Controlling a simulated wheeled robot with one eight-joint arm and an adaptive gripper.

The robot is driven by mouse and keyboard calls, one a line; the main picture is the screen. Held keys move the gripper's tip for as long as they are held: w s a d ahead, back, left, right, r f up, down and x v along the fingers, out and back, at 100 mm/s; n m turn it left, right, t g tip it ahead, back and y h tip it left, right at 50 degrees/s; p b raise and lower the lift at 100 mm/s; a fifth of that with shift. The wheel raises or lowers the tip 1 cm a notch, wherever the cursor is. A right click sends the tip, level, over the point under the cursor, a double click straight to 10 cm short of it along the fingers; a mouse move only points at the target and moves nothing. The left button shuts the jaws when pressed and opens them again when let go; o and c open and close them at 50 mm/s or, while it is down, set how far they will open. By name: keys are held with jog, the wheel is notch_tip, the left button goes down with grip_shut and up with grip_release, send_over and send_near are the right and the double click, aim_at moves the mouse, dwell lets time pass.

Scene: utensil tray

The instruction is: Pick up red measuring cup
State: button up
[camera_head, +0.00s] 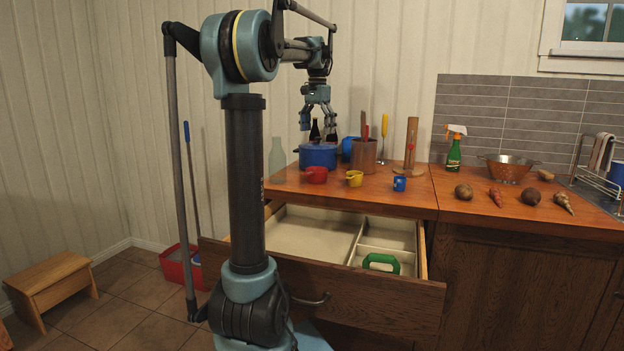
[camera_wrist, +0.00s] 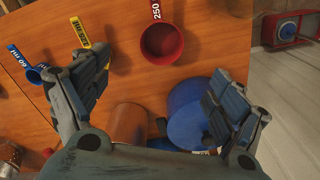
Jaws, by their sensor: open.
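The red measuring cup (camera_head: 316,174) stands upright on the wooden counter, in front of the blue pot. In the wrist view the red cup (camera_wrist: 162,42) is at the top middle, its mouth facing me and its handle marked 250 pointing up the picture. My gripper (camera_head: 317,118) hangs above the counter, over the area of the blue pot and apart from the red cup. In the wrist view my gripper (camera_wrist: 160,95) has its two fingers spread wide with nothing held between them. The cup lies beyond the fingertips in that view.
A yellow cup (camera_head: 354,178) and a small blue cup (camera_head: 399,183) stand to the right. An open drawer (camera_head: 310,237) juts out below, with a green object (camera_head: 381,262) inside.

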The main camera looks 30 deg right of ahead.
send_over(314, 176)
jog(key=w+d, duration=0.2)
notch_tip(314, 176, down, 11)
jog(key=shift+d, duration=0.1)
jog(key=shift+w+d+f, duration=0.1)
jog(key=shift+w+f, duration=0.1)
jog(key=shift+f, duration=1.15)
jog(key=shift+w+f, duration=0.2)
jog(key=shift+f, duration=1.1)
jog(key=c, duration=1.1)
